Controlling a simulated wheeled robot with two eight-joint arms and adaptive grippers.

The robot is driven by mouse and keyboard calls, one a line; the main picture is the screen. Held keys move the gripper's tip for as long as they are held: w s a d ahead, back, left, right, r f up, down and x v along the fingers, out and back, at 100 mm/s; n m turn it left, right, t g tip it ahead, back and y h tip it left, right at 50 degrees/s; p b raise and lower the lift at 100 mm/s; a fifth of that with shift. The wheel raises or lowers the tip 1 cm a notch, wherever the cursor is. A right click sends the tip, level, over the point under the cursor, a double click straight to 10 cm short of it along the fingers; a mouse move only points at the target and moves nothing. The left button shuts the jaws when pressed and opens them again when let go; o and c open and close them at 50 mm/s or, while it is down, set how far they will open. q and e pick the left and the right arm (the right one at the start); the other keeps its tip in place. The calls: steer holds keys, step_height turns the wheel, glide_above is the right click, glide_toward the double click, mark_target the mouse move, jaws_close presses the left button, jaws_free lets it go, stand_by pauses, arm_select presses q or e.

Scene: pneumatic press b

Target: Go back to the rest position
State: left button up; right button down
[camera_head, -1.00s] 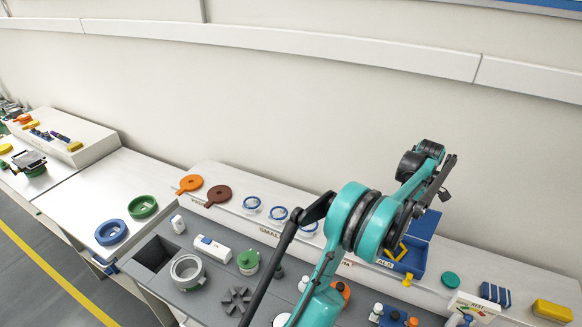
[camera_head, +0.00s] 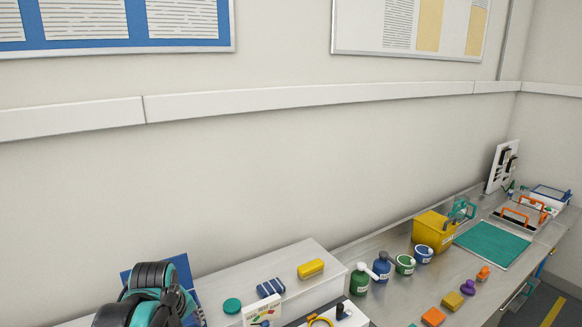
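A teal and black part of one of my arms (camera_head: 150,303) shows at the bottom left, in front of a blue bin (camera_head: 183,268). It is cut off by the lower edge. No gripper fingers show. Both grippers are out of view or hidden.
A white raised shelf (camera_head: 325,287) holds a yellow case (camera_head: 310,268), a blue striped block (camera_head: 270,287) and a green disc (camera_head: 232,305). On the metal bench to the right stand several bottles and jars, a yellow bin (camera_head: 434,231) and a green mat (camera_head: 491,244).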

arm_select(q)
steer(key=s+d+f+m+t+b, duration=0.1)
steer(key=s+d+f+m+b, duration=0.2)
steer(key=s+f, duration=0.4)
steer(key=s+d+f+m+t+b, duration=0.2)
steer(key=s+d+f+m+b, duration=0.1)
steer(key=s+f+m+b, duration=0.2)
step_height(320, 180, down, 3)
steer(key=s+m, duration=0.2)
steer(key=shift+d+m+h, duration=0.3)
steer(key=shift+d+m, duration=0.05)
steer(key=shift+m, duration=0.05)
